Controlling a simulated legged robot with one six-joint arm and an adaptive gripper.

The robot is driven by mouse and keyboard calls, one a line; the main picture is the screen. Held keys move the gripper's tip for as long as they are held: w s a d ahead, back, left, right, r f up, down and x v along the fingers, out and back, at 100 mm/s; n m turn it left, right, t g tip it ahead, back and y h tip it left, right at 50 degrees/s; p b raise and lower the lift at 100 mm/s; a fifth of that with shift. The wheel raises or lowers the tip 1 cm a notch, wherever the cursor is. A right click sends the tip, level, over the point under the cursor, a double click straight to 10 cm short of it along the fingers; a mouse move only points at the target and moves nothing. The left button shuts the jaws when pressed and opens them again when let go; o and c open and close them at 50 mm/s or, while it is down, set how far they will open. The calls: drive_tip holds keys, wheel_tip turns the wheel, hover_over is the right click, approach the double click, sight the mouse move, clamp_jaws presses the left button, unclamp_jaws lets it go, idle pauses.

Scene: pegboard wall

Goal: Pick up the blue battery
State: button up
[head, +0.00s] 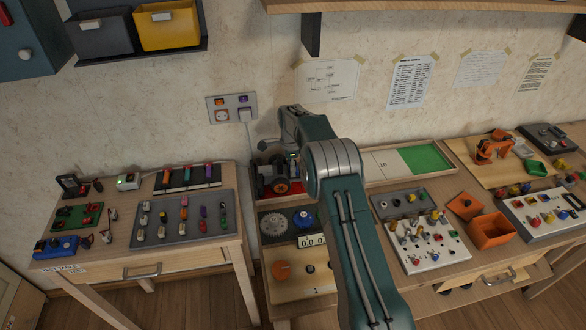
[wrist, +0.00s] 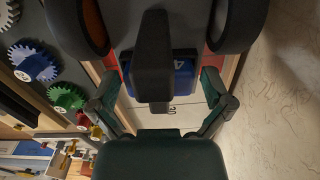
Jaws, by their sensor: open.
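In the wrist view a blue block (wrist: 183,75) with a white mark sits behind a black upright bar (wrist: 153,60), between two dark wheels with orange hubs. It looks like the blue battery, but the bar covers its middle. My gripper (wrist: 159,82) is open, with one finger on each side of the block and bar. I see no contact. In the head view my arm reaches over the small wheeled vehicle (head: 277,178) at the back of the middle table. The fingertips are hard to make out there.
A grey tray of small parts (head: 180,219) lies on the left table. Blue and green gears (wrist: 66,96) lie left of my gripper. Orange bins (head: 492,231) stand at right.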

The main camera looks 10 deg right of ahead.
drive_tip(key=c, duration=0.9)
drive_tip(key=shift+r, duration=0.1)
drive_tip(key=shift+c, duration=0.2)
drive_tip(key=shift+r, duration=0.25)
wheel_tip(320, 180, up, 2)
drive_tip(key=shift+r, duration=0.1)
drive_tip(key=s+d+r, duration=0.8)
drive_tip(key=s+r, duration=0.2)
drive_tip(key=s, duration=0.1)
drive_tip(key=shift+d, duration=0.35)
